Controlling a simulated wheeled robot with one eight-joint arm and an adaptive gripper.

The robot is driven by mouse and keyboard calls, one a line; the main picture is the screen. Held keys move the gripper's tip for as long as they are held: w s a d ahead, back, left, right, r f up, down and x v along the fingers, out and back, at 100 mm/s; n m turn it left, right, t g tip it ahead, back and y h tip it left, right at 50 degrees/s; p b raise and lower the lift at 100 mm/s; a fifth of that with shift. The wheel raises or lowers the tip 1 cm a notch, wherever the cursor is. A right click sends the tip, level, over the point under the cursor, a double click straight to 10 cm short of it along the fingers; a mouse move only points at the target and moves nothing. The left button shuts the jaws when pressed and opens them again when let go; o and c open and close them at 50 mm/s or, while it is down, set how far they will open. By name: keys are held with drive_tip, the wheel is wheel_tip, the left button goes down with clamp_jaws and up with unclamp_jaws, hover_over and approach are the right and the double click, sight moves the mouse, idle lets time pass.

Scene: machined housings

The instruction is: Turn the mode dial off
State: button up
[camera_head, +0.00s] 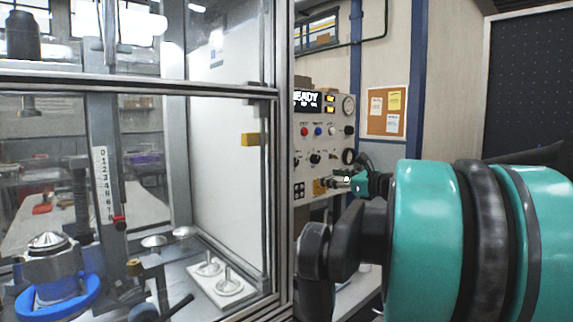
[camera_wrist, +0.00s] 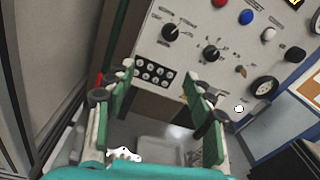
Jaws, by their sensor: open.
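The light grey control panel (camera_head: 321,135) stands right of the glass enclosure in the head view. Two black dials with white pointer marks, a left dial (camera_wrist: 172,32) and a right dial (camera_wrist: 211,52), are on it in the wrist view. Their labels are too small to read, so I cannot tell which is the mode dial. The right dial also shows in the head view (camera_head: 315,158). My gripper (camera_wrist: 158,73) is open and empty, its green fingers spread below the dials, apart from them. In the head view my gripper (camera_head: 347,182) is small beside the panel's lower part.
A block of several round black-and-white sockets (camera_wrist: 154,72) lies below the left dial. Blue (camera_wrist: 246,17) and white (camera_wrist: 268,34) buttons and a round black-rimmed part (camera_wrist: 264,86) sit further right. The panel display (camera_head: 307,100) reads READY. The enclosure's metal post (camera_head: 281,150) stands left of the panel.

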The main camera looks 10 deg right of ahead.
drive_tip(key=w+a+r, duration=0.1)
drive_tip(key=w+a, duration=0.3)
drive_tip(key=w, duration=0.3)
drive_tip(key=w+a+r+m, duration=0.1)
drive_tip(key=w+a, duration=0.3)
drive_tip(key=w, duration=0.4)
drive_tip(key=shift+w+a+t, duration=0.25)
drive_tip(key=shift+w+t, duration=0.05)
drive_tip(key=c, duration=1.2)
drive_tip(key=shift+o, duration=0.2)
